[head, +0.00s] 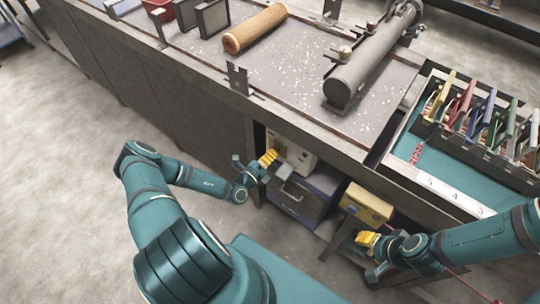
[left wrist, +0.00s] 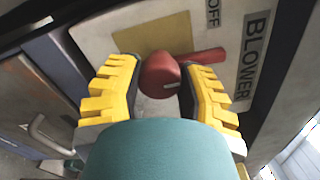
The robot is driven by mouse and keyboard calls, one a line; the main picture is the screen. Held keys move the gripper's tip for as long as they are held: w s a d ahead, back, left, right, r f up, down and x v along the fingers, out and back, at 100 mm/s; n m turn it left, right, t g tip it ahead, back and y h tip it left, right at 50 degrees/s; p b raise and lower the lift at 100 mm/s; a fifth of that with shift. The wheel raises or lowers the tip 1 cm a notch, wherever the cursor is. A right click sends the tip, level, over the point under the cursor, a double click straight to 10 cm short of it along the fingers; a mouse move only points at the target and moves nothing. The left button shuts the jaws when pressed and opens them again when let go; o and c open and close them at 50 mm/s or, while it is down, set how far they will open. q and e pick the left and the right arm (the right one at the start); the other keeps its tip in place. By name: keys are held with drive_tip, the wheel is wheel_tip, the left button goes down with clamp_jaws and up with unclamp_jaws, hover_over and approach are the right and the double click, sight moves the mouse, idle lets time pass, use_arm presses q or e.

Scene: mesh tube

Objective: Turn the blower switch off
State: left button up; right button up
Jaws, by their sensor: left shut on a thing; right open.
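The blower switch is a red round knob (left wrist: 160,75) with a red lever pointing right in the left wrist view. It sits on a cream panel (left wrist: 95,32) with a yellowish patch. An OFF label (left wrist: 213,13) is above the lever, and a BLOWER label (left wrist: 254,55) is at the right. My left gripper (left wrist: 158,82) is shut on the switch, a yellow finger on either side. In the head view, my left gripper (head: 268,159) is at the cream switch box (head: 297,157), hiding the knob. My right gripper (head: 368,239) is open, near a yellow box (head: 367,204).
The switch box stands under the long bench (head: 190,72), above a dark drawer unit (head: 300,196). On the bench are a tan mesh tube (head: 255,28) and a grey cylinder (head: 372,55). A tray of coloured-handled tools (head: 432,155) is at the right. Floor at the left is clear.

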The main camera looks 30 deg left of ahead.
use_arm(q)
drive_tip(key=shift+w+a+r, duration=0.1)
drive_tip(key=shift+w+r, duration=0.05)
drive_tip(key=shift+r, duration=0.05)
drive_tip(key=o, duration=1.2)
drive_tip(key=shift+f, duration=0.1)
drive_tip(key=s, duration=1.2)
drive_tip(key=shift+a, duration=0.45)
